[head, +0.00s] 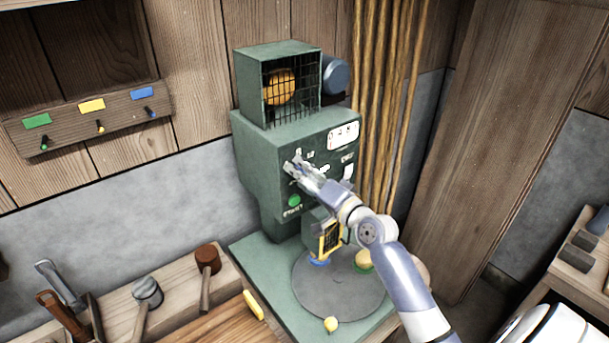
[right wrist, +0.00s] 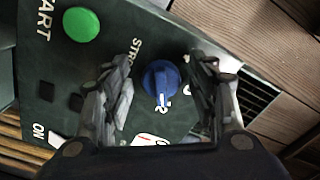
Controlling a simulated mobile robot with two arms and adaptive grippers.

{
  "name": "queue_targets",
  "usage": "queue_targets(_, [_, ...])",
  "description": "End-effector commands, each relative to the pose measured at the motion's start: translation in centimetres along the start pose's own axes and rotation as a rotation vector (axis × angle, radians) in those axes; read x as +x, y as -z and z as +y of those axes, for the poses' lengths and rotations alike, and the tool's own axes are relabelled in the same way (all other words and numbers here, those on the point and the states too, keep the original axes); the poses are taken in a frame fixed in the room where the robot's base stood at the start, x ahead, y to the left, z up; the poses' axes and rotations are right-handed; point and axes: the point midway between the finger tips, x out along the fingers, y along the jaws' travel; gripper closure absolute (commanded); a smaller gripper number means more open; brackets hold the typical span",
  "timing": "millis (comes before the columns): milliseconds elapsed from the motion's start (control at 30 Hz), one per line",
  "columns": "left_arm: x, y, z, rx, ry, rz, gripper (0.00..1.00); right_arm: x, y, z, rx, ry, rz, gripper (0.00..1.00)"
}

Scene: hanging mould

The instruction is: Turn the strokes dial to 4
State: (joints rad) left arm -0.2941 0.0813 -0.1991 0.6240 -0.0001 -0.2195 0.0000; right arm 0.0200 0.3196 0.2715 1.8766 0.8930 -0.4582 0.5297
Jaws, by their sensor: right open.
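The blue strokes dial (right wrist: 162,80) sits on the machine's dark green panel in the right wrist view, with part of the word STROKES beside it. My right gripper (right wrist: 162,95) is open, with one finger on each side of the dial. I cannot tell whether either finger touches it. The fingers hide part of the lettering, and I cannot read which number the dial points at. In the head view my right gripper (head: 296,167) is at the front panel of the green machine (head: 262,150) and hides the dial. My left gripper is not in view.
A green START button (head: 294,201) is below my right gripper. A round grey plate (head: 325,290) lies under the machine head. Ropes (head: 385,100) hang behind the machine at right.

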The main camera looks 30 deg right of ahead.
Motion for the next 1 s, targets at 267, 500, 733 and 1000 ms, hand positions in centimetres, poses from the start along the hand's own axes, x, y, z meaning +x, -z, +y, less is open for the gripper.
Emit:
queue_targets(267, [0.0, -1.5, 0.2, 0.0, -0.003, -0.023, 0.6, 0.0, 0.0, 0.0, 0.001, 0.0, 0.0, 0.88])
queue_targets(500, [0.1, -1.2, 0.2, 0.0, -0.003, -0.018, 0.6, 0.0, 0.0, 0.1, -0.014, -0.001, -0.001, 0.88])
queue_targets(733, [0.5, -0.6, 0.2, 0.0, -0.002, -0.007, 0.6, 0.0, -0.1, 0.2, -0.102, -0.001, -0.002, 0.88])
queue_targets(1000, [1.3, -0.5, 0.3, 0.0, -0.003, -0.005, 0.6, 0.0, 0.0, 0.4, -0.322, 0.0, -0.002, 0.88])
